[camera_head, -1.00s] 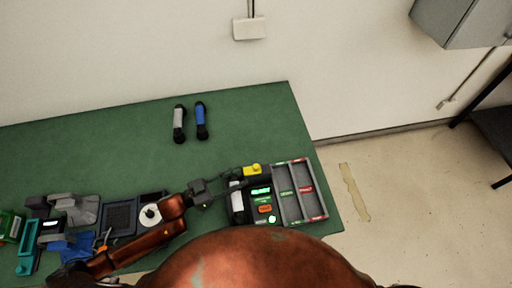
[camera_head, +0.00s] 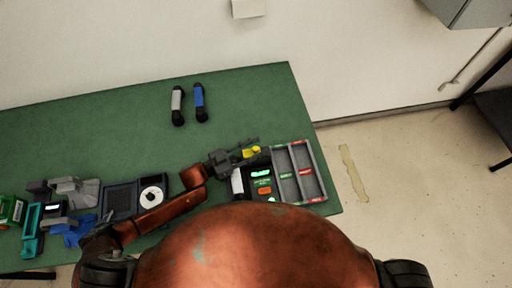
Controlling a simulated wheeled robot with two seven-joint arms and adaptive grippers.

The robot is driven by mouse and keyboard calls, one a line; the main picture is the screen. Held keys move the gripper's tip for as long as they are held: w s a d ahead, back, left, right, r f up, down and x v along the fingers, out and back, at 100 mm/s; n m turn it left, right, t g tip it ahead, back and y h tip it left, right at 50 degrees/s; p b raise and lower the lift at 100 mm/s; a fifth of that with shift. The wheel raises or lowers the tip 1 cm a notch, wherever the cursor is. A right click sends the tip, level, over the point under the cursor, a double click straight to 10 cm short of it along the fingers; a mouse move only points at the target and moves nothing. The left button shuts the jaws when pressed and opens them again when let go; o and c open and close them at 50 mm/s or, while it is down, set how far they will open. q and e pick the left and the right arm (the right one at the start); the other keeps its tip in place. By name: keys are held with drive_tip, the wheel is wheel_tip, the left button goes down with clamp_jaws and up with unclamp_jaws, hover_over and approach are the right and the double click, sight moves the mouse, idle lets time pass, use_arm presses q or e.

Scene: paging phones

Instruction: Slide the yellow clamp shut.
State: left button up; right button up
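The yellow clamp (camera_head: 250,152) sits at the upper left corner of the dark device (camera_head: 262,178) with a lit green display and an orange button. My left gripper (camera_head: 247,149) is at the clamp, its two thin fingers pointing right and spread apart. One finger passes on the far side of the clamp and the other shows on its near side. Whether the fingers touch the clamp cannot be told. My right gripper is not in view.
A grey compartment tray (camera_head: 322,176) adjoins the device on the right. A grey handset (camera_head: 177,105) and a blue handset (camera_head: 200,102) lie at the back. Several devices and stands crowd the left side. The green table (camera_head: 250,105) is clear behind the clamp.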

use_arm(q)
drive_tip(key=shift+c, duration=0.7)
clamp_jaws()
